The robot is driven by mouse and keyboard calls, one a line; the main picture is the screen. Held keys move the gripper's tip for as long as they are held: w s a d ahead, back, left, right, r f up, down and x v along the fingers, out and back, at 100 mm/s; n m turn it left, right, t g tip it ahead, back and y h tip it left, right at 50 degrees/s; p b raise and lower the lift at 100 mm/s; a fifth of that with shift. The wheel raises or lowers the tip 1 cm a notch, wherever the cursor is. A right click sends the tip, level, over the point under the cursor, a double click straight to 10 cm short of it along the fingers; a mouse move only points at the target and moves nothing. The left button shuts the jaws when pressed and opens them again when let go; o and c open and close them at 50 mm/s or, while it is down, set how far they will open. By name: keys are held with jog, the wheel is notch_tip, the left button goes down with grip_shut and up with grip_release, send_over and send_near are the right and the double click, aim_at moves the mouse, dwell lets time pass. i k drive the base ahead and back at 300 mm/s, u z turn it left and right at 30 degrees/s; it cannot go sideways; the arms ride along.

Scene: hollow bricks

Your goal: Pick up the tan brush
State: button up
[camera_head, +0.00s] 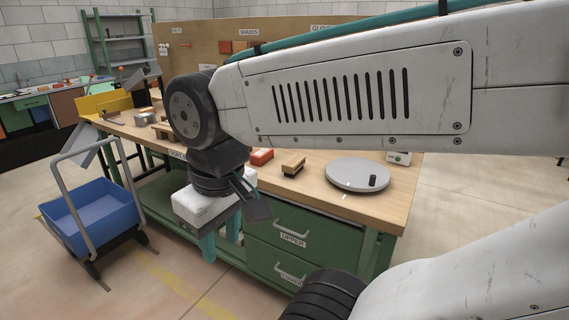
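The tan brush (293,164) lies on the wooden workbench top, left of the round grey disc. It looks like a tan block with a dark underside. My gripper (220,240) hangs in front of the bench's near edge, left of the brush and apart from it. Its white body has two teal fingers pointing down with a gap between them. It looks open, and I see nothing held. My arm crosses the upper right of the view and hides part of the bench and board behind.
The round grey disc (358,175) with a dark knob sits right of the brush. A red-orange block (261,157) lies to its left. Green drawers (290,235) are below the bench top. A blue cart (92,214) stands at the left. Small items crowd the bench's far left.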

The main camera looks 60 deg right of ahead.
aim_at(294, 165)
jog(key=z, duration=0.65)
jog(key=i, duration=0.95)
jog(key=z, duration=0.75)
